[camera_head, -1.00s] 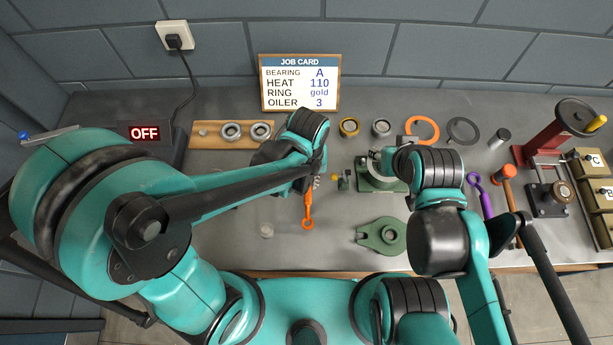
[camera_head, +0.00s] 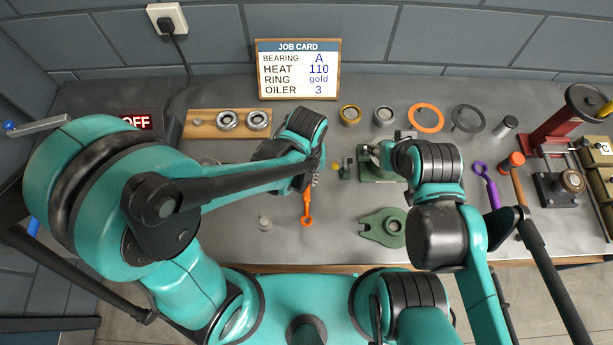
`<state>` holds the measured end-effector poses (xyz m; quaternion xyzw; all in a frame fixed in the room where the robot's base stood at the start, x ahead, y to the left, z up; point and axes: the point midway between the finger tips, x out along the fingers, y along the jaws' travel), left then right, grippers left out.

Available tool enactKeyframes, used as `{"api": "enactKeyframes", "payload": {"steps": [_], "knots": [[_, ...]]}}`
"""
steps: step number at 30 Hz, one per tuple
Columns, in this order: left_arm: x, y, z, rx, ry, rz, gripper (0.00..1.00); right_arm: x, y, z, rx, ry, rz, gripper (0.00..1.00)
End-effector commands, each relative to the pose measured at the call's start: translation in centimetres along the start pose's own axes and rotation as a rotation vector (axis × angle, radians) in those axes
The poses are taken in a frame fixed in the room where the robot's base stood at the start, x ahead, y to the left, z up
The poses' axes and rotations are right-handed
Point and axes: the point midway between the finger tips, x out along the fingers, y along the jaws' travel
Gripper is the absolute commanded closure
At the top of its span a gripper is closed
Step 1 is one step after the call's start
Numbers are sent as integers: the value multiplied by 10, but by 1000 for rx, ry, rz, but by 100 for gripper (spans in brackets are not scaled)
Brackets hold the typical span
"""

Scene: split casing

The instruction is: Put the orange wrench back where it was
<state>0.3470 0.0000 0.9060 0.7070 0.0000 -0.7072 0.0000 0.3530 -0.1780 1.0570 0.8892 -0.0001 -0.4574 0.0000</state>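The orange wrench (camera_head: 307,210) is below my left gripper (camera_head: 313,180), with its ring end toward the front of the bench. Its upper end is hidden at the dark fingers, and I cannot tell whether they grip it or whether the wrench touches the bench. My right gripper is mostly hidden behind its own arm, near the green bearing housing (camera_head: 378,172); its opening does not show.
A green flanged cover (camera_head: 383,228) lies at the front middle. A purple wrench (camera_head: 487,186) and a hammer (camera_head: 514,162) lie to the right. Rings sit on a wooden board (camera_head: 202,130) at the back left. A job card (camera_head: 298,70) stands behind.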

Motion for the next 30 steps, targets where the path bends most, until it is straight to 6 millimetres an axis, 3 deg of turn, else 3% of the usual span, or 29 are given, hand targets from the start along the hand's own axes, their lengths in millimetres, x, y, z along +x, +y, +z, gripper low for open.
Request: {"api": "enactKeyframes", "payload": {"steps": [17,18,20,21,30], "knots": [[12,0,0,0,0,0,100,9,0,7,0,0,0,60],[12,0,0,0,0,0,79,9,0,6,0,0,0,60],[11,0,0,0,0,0,63,8,0,6,0,0,0,60],[11,0,0,0,0,0,60,8,0,6,0,0,0,60],[10,0,0,0,0,0,60,8,0,6,0,0,0,60]]}}
